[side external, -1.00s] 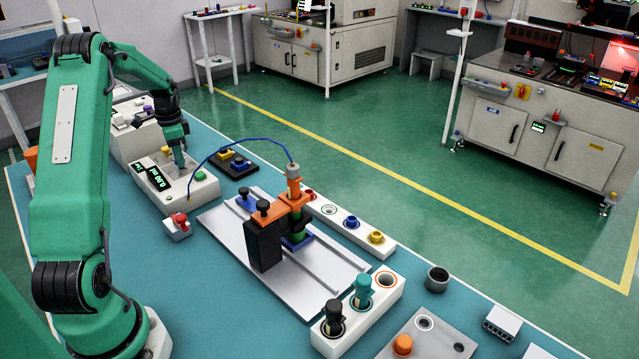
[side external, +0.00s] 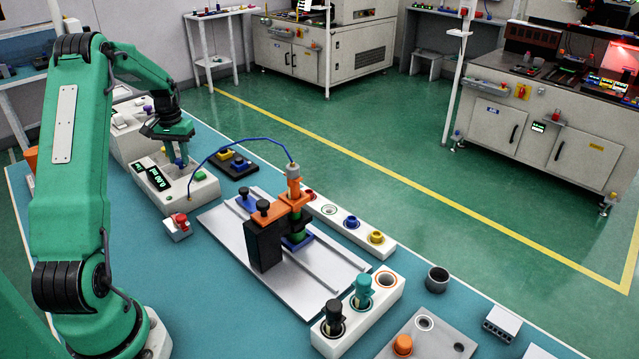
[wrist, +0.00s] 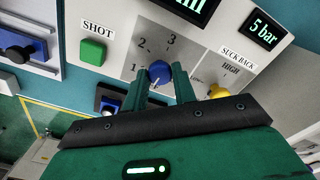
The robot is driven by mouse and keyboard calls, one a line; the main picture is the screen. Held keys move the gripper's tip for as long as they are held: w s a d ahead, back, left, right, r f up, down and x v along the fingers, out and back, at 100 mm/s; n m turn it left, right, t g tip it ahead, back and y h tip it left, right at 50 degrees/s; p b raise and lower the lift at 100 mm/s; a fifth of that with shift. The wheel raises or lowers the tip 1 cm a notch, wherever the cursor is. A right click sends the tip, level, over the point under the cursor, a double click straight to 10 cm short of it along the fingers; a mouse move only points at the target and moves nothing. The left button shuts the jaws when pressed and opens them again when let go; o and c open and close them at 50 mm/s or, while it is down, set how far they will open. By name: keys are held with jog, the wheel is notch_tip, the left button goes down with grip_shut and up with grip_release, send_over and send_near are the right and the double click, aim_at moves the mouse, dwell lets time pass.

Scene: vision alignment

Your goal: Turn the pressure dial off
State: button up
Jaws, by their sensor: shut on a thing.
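The blue dial (wrist: 159,72) sits on the dispenser panel in the wrist view, with a scale marked 1, 2 and 3 around it. A pale pointer mark shows on its face. My gripper (wrist: 161,80) has one finger on each side of the dial and is shut on it. The pressure display (wrist: 264,30) reads 5 bar. In the side view my gripper (side external: 181,160) reaches down to the top of the white dispenser box (side external: 203,192). The fingers partly hide the dial there.
The green SHOT button (wrist: 92,52) and the yellow SUCK BACK knob (wrist: 217,91) flank the dial closely. A blue hose (side external: 245,140) arches from the box to the fixture. A small box with a red button (side external: 180,220) stands in front.

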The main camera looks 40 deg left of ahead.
aim_at(179, 160)
jog(key=shift+r+n, duration=0.1)
jog(key=shift+n, duration=0.7)
jog(key=o, duration=1)
jog(key=shift+r, duration=3.9)
jog(key=shift+d, duration=0.1)
